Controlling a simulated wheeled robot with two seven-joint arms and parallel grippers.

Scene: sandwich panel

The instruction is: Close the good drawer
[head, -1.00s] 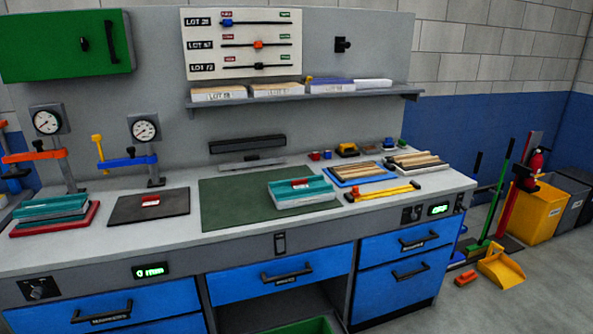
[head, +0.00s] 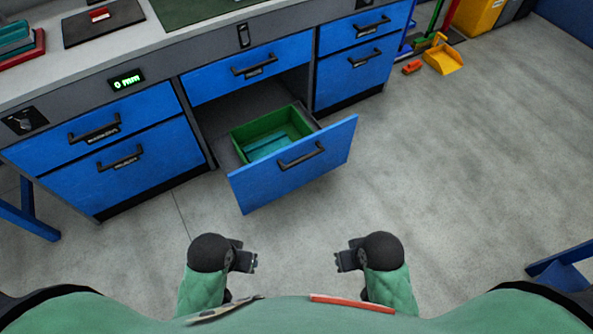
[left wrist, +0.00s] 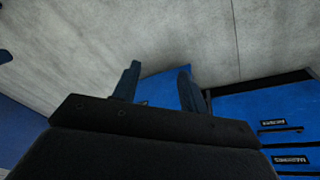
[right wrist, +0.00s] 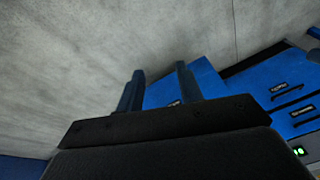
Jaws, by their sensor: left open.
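A lower middle drawer (head: 330,150) stands pulled out from the workbench in the head view, with a blue front and a dark bar handle (head: 302,156). It holds a green-walled bin (head: 240,137) with teal pieces (head: 268,146) inside. I cannot read a label on it. My left gripper (head: 254,262) and my right gripper (head: 339,261) are in front of the drawer, apart from it and empty. In the left wrist view, the left fingers (left wrist: 157,88) are spread. In the right wrist view, the right fingers (right wrist: 158,90) are spread too.
Shut blue drawers (head: 250,75) sit above and beside the open one. The grey floor (head: 440,190) to the right is clear. A yellow dustpan (head: 442,58) and a small red block (head: 412,67) lie beyond. Blue frame legs show at the left (head: 28,215) and right (head: 565,268).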

